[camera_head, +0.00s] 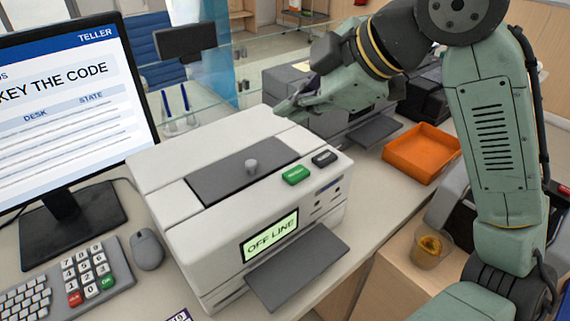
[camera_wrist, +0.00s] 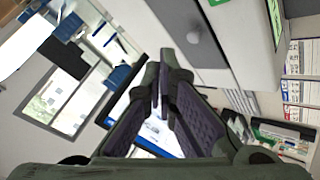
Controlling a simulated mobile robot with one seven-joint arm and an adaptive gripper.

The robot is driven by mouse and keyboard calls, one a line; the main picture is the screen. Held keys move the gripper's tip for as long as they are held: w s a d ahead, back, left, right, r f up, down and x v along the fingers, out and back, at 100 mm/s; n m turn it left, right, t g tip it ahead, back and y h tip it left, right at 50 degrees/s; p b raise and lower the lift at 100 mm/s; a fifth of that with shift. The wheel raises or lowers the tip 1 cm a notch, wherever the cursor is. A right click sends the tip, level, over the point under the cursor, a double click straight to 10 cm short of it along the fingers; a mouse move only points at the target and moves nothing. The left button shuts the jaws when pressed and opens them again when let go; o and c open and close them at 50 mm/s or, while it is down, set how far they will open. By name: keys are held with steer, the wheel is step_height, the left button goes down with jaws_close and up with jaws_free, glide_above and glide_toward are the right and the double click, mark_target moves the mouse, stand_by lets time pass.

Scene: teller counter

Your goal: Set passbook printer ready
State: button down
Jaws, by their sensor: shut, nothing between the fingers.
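The white passbook printer (camera_head: 165,185) stands on the counter. Its lit green display (camera_head: 270,237) reads "OFF LINE". A green button (camera_head: 296,175) and a dark button (camera_head: 325,158) sit on its top at the right. A dark grey panel (camera_head: 225,182) with a round knob (camera_head: 251,166) lies flat in its top. A dark flap (camera_head: 298,268) sticks out at its front. My gripper (camera_head: 285,107) is shut and empty, above and behind the printer's far edge. In the wrist view my fingers (camera_wrist: 165,85) are together, with the printer (camera_wrist: 235,65) and its knob (camera_wrist: 193,38) beyond them.
A monitor (camera_head: 65,110) reading "KEY THE CODE", a keypad (camera_head: 82,268) and a mouse (camera_head: 148,249) are on the left. An orange tray (camera_head: 422,153) and a dark machine stand on the right. A clear glass screen (camera_head: 185,103) runs behind the printer.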

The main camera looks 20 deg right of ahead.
mark_target(294, 175)
steer(key=shift+s, duration=0.1)
step_height(294, 175, down, 9)
steer(key=b, duration=0.7)
stand_by(1.4)
steer(key=shift+f+b, duration=0.35)
steer(key=shift+f+b, duration=0.3)
steer(key=shift+f, duration=0.15)
stand_by(0.6)
steer(key=shift+r, duration=0.15)
steer(key=shift+r+p, duration=0.75)
steer(key=shift+p, duration=0.05)
